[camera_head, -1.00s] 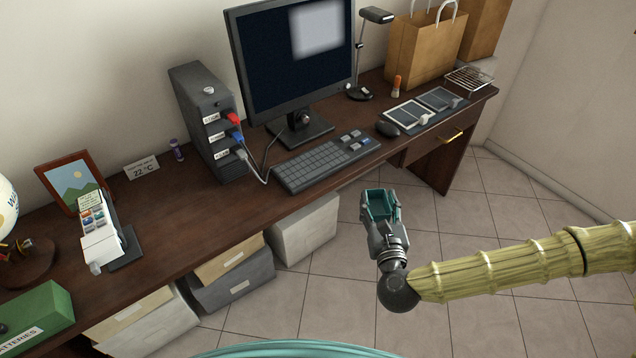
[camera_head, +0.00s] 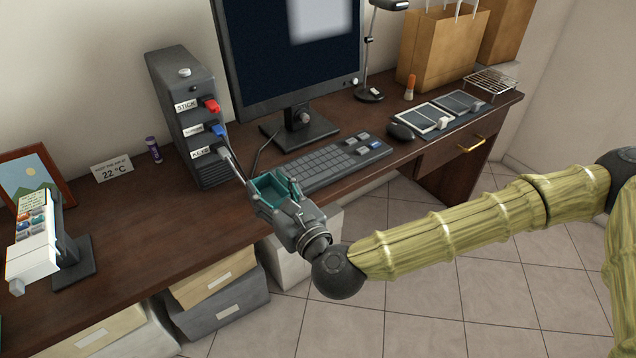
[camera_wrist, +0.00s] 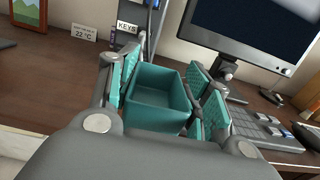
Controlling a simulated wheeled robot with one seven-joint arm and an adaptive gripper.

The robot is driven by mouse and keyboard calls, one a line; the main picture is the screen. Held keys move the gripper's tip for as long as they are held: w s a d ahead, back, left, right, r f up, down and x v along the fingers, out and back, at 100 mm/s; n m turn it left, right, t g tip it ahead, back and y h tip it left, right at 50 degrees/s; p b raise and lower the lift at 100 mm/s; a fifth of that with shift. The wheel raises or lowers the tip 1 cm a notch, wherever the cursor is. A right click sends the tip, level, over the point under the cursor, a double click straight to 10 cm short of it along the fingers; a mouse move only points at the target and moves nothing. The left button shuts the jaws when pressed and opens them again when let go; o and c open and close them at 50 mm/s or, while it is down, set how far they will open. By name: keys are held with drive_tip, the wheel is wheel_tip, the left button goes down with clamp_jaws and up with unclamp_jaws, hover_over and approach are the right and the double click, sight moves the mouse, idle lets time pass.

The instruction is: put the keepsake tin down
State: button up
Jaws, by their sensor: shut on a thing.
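The keepsake tin is a small teal open-topped box (camera_wrist: 158,97); its inside looks empty in the wrist view. It also shows in the head view (camera_head: 268,187). The gripper holds the tin near the desk's front edge, left of the keyboard. I cannot tell whether the tin touches the desk (camera_head: 190,240).
A black tower (camera_head: 185,110) with labelled plugs stands behind the gripper; a cable runs close to the tin. The keyboard (camera_head: 335,160) and monitor (camera_head: 290,60) are to the right. A card stand (camera_head: 70,262) is at left.

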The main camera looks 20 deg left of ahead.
drive_tip(key=w+d, duration=0.1)
drive_tip(key=w, duration=0.3)
drive_tip(key=w+d+f, duration=0.1)
drive_tip(key=w+d, duration=0.1)
drive_tip(key=w, duration=0.3)
drive_tip(key=w+d, duration=0.2)
drive_tip(key=w, duration=0.3)
drive_tip(key=shift+w+f, duration=0.2)
drive_tip(key=shift+w, duration=0.05)
drive_tip(key=shift+f, duration=1.7)
drive_tip(key=shift+f, duration=0.1)
drive_tip(key=shift+f, duration=0.1)
drive_tip(key=o, duration=1.1)
